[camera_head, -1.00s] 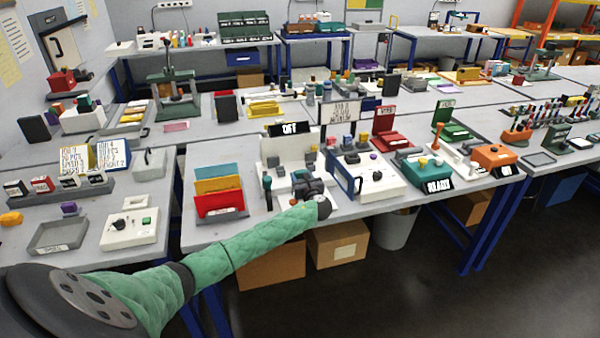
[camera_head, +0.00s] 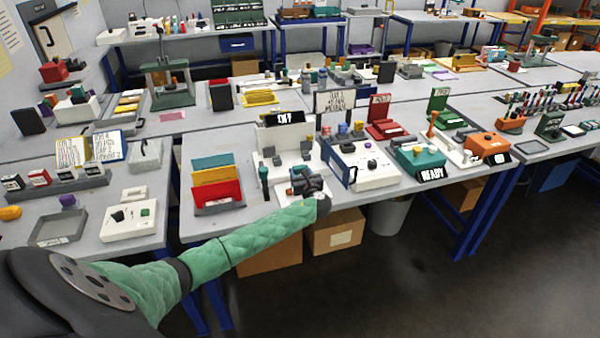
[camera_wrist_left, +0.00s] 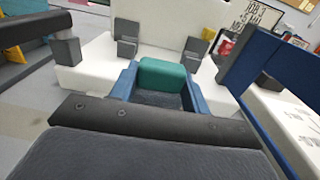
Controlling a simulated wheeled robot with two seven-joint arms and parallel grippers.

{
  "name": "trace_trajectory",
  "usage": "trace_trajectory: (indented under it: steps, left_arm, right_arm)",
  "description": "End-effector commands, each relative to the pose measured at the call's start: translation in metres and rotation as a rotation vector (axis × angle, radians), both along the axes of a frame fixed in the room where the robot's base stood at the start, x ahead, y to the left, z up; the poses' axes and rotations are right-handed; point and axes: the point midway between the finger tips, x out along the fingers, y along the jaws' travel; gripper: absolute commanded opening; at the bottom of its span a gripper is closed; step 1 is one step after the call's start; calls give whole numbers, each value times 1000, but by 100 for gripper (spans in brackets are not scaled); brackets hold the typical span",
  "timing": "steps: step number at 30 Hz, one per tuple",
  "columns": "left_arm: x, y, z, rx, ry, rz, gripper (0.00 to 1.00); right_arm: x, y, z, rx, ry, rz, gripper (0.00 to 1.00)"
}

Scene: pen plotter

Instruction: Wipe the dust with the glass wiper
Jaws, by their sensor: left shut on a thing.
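My left gripper (camera_head: 300,180) is at the front of the white plotter (camera_head: 262,152). In the left wrist view, a teal block (camera_wrist_left: 162,74) sits between the gripper's two blue side pieces, and the gripper is shut on it. The wrist view's lower part is filled by my dark wrist and a black bar. The plotter's white body (camera_wrist_left: 92,55) rises just ahead with grey blocks on it. I cannot pick out a glass wiper or dust for certain. My right gripper is not in view.
A white device with a blue frame (camera_head: 342,168) stands close on the right; its blue panel (camera_wrist_left: 270,85) is near the gripper in the wrist view. A red, yellow and teal file rack (camera_head: 217,187) stands left. A teal box (camera_head: 420,158) stands farther right.

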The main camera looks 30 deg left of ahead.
Motion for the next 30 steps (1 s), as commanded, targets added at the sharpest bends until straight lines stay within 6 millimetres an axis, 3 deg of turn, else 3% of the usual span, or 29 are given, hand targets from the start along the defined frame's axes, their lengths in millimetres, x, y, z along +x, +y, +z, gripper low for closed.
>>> trace_trajectory:
  steps: [21,30]
  left_arm:
    - [0,0,58,0,0,0,21]
    - [0,0,58,0,0,0,21]
  right_arm:
    - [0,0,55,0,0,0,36]
    - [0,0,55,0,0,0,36]
